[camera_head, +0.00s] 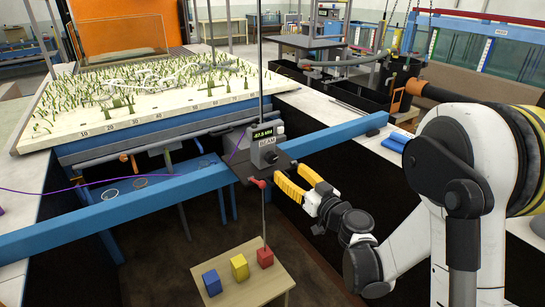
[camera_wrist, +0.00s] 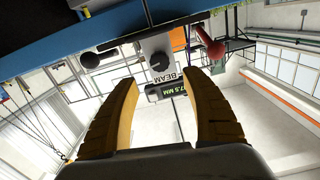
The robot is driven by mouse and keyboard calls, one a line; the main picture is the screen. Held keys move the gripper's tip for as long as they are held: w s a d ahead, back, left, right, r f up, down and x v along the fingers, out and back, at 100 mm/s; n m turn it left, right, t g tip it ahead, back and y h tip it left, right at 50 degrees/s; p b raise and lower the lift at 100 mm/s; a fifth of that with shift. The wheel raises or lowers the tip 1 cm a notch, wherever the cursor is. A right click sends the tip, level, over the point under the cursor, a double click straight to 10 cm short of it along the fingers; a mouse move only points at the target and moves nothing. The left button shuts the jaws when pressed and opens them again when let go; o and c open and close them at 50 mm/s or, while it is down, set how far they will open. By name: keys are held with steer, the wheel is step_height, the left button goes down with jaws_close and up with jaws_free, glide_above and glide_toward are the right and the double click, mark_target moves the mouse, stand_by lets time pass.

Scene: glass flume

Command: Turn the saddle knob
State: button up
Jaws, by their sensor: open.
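A thin vertical rod (camera_head: 261,60) passes by the saddle. Below stands a small wooden table (camera_head: 262,287) with a blue cube (camera_head: 212,283), a yellow cube (camera_head: 239,267) and a red cube (camera_head: 265,257). A planted model bed (camera_head: 60,130) lies behind the beam.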

mark_target(273, 158)
steer(key=b+x, duration=0.1)
steer(key=x, duration=0.8)
steer(key=shift+w+a, duration=0.15)
steer(key=shift+w, duration=0.05)
steer(key=shift+b, duration=0.3)
steer(key=c, duration=1.2)
